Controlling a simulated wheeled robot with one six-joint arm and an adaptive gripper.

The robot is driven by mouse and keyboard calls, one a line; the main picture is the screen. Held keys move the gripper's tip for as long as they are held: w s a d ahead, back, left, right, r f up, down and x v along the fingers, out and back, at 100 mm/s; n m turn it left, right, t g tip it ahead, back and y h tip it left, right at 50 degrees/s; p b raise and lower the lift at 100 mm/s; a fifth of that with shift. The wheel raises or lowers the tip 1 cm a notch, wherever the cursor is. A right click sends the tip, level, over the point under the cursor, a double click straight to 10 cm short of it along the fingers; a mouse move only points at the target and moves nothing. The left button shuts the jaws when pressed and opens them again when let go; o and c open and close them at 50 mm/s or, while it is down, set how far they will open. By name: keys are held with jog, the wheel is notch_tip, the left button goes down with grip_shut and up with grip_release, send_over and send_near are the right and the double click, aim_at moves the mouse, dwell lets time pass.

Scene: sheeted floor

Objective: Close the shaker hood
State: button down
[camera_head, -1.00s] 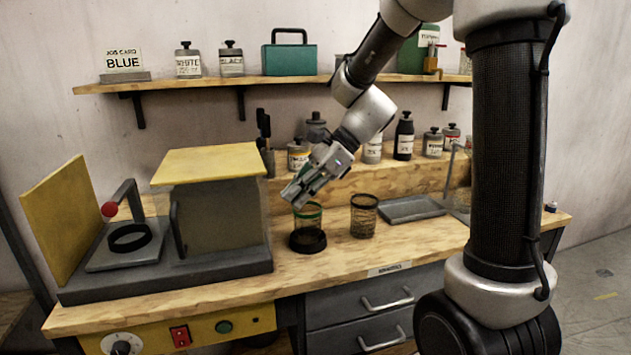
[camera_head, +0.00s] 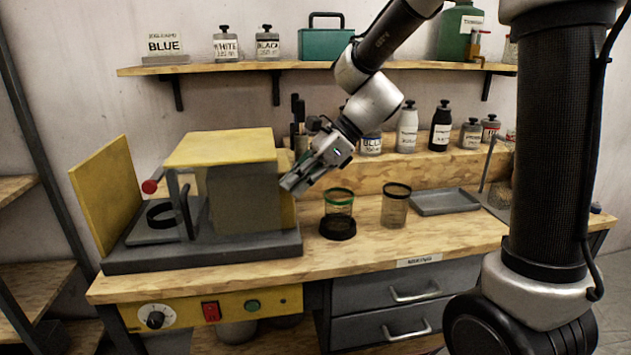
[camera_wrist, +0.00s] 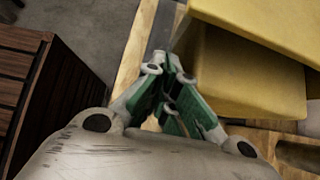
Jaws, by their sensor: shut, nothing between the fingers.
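The shaker hood (camera_head: 222,149) has a yellow top, a dark see-through front and a dark upright handle (camera_head: 183,208) at its left. It stands on the right and middle of the grey shaker base (camera_head: 200,252), its left edge reaching over part of the clamp plate (camera_head: 150,236). A yellow end panel (camera_head: 105,195) stands upright at the base's left, with a gap between it and the hood. My gripper (camera_head: 288,184) is shut and empty at the hood's right end. In the wrist view its fingertips (camera_wrist: 174,60) are beside the yellow hood (camera_wrist: 250,75); exact contact is unclear.
A red-knobbed lever (camera_head: 150,186) stands at the clamp. Two mesh-like cups, one green-rimmed (camera_head: 340,205) and one dark-rimmed (camera_head: 396,207), stand right of the shaker. A grey tray (camera_head: 445,201) lies further right. Several bottles stand behind.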

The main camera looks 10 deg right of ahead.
aim_at(230, 186)
jog(key=a, duration=1.6)
jog(key=shift+w, duration=0.25)
jog(key=shift+a, duration=0.1)
jog(key=shift+r, duration=0.1)
